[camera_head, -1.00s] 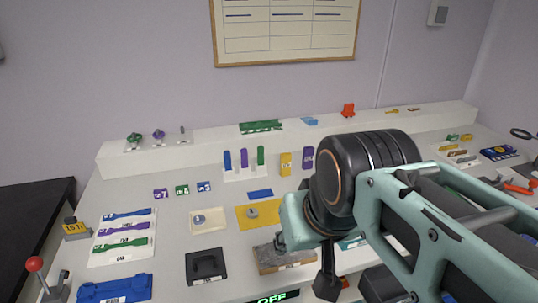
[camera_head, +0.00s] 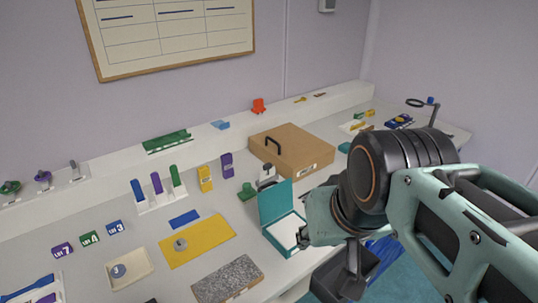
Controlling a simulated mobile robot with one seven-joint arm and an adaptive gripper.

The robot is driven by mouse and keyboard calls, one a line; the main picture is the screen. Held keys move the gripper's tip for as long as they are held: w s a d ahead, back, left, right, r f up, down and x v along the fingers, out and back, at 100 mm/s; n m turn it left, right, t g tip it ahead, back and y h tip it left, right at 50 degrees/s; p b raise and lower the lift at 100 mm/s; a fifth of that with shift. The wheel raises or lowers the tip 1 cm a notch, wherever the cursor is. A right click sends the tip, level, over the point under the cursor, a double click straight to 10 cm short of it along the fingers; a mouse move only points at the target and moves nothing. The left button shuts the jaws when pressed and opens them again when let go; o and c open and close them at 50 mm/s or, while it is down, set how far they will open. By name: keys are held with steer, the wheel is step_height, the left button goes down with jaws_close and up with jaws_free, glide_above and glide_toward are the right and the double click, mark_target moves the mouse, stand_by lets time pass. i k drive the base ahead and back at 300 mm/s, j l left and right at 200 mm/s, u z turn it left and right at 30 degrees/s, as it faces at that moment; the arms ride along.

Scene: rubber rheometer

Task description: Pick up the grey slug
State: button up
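Two small grey round pieces show. One grey piece (camera_head: 180,244) lies on a yellow mat (camera_head: 212,238), and another grey piece (camera_head: 118,270) sits in a shallow cream tray (camera_head: 140,262). I cannot tell which is the slug.
A speckled grey slab (camera_head: 227,279) lies on the bench front. An open teal box (camera_head: 281,208) stands close to my arm, with a brown case (camera_head: 291,150) behind. Coloured upright pieces (camera_head: 157,185) stand in a white rack. Bench between cream tray and small numbered blocks (camera_head: 89,238) is clear.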

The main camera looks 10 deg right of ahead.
mark_target(180, 244)
steer(key=u, duration=1.05)
steer(key=k+j, duration=0.1)
steer(key=i+l, duration=0.1)
steer(key=l, duration=0.2)
steer(key=i+l, duration=0.1)
steer(key=l, duration=0.2)
steer(key=k+l+z, duration=0.1)
steer(key=l+z, duration=0.3)
steer(key=i+j+u, duration=0.1)
steer(key=j+u, duration=0.25)
steer(key=j, duration=0.1)
